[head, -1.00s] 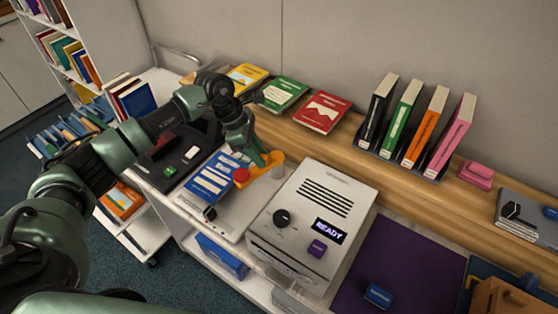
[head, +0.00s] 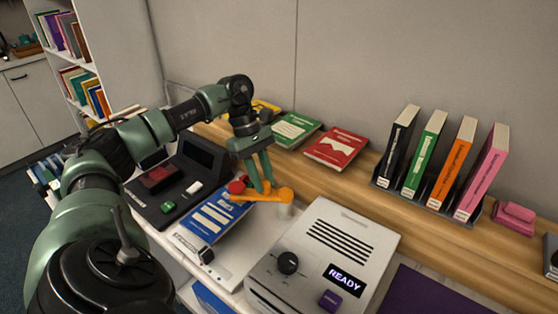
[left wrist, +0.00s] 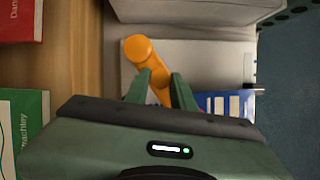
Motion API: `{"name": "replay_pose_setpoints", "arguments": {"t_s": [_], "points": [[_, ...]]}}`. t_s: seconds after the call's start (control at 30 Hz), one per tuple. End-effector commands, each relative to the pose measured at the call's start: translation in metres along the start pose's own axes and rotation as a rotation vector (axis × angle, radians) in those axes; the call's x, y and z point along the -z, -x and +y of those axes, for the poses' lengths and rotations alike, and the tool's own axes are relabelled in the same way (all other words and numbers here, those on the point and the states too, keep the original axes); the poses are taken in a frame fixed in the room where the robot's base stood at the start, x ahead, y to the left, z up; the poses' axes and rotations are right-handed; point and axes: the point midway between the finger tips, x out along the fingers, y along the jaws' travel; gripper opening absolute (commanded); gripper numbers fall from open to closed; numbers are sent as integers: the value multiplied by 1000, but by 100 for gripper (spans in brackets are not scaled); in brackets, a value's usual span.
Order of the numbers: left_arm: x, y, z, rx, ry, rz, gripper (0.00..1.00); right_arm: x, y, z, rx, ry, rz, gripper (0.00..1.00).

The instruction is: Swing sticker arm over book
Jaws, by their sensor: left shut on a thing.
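The orange sticker arm (head: 264,195) stands on a pale post beside the book station. It ends in a red knob (head: 237,187) at the upper right edge of the blue book (head: 215,218). The book lies flat on a white base. My left gripper (head: 263,187) points down with its fingers closed around the orange arm between post and knob. In the left wrist view the orange arm (left wrist: 143,53) passes between the fingers (left wrist: 162,88), which hide its far end. Part of the blue book (left wrist: 220,103) shows there. My right gripper is out of view.
A grey machine reading READY (head: 330,250) stands right of the book. A black device (head: 170,185) is at its left. Books (head: 335,148) lie on the wooden shelf behind, and several stand in a rack (head: 430,196). A purple mat (head: 425,290) is at the lower right.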

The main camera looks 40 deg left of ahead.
Motion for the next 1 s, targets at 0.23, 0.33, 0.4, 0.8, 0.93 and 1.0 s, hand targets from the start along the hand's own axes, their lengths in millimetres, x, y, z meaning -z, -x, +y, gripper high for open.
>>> {"name": "replay_pose_setpoints", "arguments": {"t_s": [0.23,0.33,0.4,0.8,0.93,1.0], "points": [[6,5,-4,-2,-13,0,0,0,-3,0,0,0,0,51],[6,5,-5,-2,-14,0,0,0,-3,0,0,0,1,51],[6,5,-4,-2,-14,0,0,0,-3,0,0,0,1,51],[6,4,-5,1,-12,0,46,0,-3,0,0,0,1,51],[6,4,-5,3,-12,0,46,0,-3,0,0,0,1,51],[6,6,-5,2,-12,0,46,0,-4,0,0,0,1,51]]}}
